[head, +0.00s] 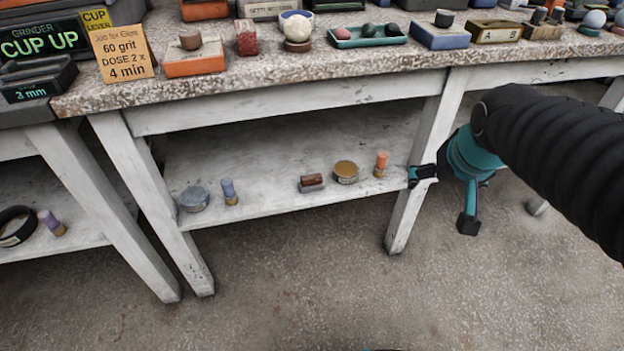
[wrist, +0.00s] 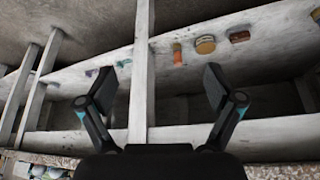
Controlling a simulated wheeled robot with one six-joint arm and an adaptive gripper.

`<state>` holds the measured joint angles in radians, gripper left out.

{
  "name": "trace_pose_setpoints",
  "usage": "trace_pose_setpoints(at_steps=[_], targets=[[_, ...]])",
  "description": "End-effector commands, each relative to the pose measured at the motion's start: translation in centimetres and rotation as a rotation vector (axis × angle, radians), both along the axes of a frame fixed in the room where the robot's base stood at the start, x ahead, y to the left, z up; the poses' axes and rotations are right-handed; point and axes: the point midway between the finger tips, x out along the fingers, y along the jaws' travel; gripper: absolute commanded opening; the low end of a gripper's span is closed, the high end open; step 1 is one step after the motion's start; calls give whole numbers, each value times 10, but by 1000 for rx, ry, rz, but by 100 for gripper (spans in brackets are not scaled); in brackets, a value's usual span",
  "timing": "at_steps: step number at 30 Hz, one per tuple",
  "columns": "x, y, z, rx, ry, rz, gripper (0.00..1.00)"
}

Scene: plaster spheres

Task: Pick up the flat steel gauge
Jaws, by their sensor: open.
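I cannot pick out a flat steel gauge for certain in either view. My gripper (head: 445,198) is open and empty, in front of the bench and beside its right front leg. One finger overlaps that leg in the head view. In the wrist view, the two fingers of my gripper (wrist: 160,88) are spread wide with nothing between them but the leg (wrist: 143,75) behind.
The lower shelf (head: 270,160) holds a blue-grey tin (head: 194,198), a blue cylinder (head: 229,191), a red-brown block (head: 312,180), a yellow-topped tin (head: 346,171) and an orange cylinder (head: 381,163). The benchtop (head: 270,72) is crowded. The floor (head: 310,290) in front is clear.

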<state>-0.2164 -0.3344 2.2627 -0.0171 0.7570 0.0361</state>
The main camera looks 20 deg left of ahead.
Motion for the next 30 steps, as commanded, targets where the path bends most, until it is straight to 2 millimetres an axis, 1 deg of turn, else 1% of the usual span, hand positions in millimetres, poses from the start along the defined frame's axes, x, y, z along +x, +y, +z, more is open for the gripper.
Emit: trace_pose_setpoints(at_steps=[1, 3, 5, 6, 8, 9, 11, 12, 14, 15, 18, 22, 25, 30], targets=[[17, 17, -7, -2, 11, 30, 92], [38, 37, -14, -5, 16, 64, 92], [55, 56, -23, -7, 22, 93, 92], [66, 70, -29, -8, 24, 113, 92], [81, 90, -40, -10, 30, 142, 92], [91, 105, -48, -11, 33, 161, 92], [104, 127, -62, -12, 36, 189, 92], [112, 142, -72, -14, 41, 208, 92], [123, 166, -87, -16, 45, 236, 92], [128, 181, -99, -18, 49, 255, 92], [139, 215, -125, -20, 55, 296, 92], [146, 248, -151, -23, 59, 333, 92], [149, 263, -163, -22, 59, 351, 92], [151, 273, -176, -24, 62, 361, 92]])
